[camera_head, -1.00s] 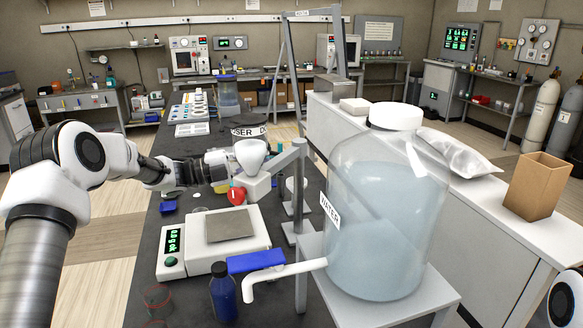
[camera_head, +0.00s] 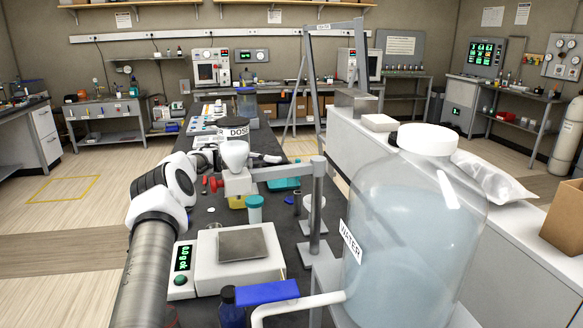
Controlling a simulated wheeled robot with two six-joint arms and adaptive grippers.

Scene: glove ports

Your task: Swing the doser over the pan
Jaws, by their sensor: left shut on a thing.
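The doser, with a white funnel top (camera_head: 236,155) and a pale body, hangs on a grey swing arm (camera_head: 285,172) from a grey post (camera_head: 318,200). A red knob (camera_head: 213,184) shows at its left side. The square metal pan (camera_head: 242,243) lies on the white balance (camera_head: 205,262), whose display glows green. In the picture the doser is above and behind the pan, not clearly over it. My left gripper (camera_head: 222,168) reaches in from the left at the doser and is shut on it; its fingertips are largely hidden. My right gripper is out of view.
A large water jar (camera_head: 410,230) stands at the front right, its white spout and a blue block (camera_head: 267,292) near the balance. A teal-lidded container (camera_head: 255,208) and a yellow item (camera_head: 238,202) stand near the doser. A dark bottle (camera_head: 231,310) is in front.

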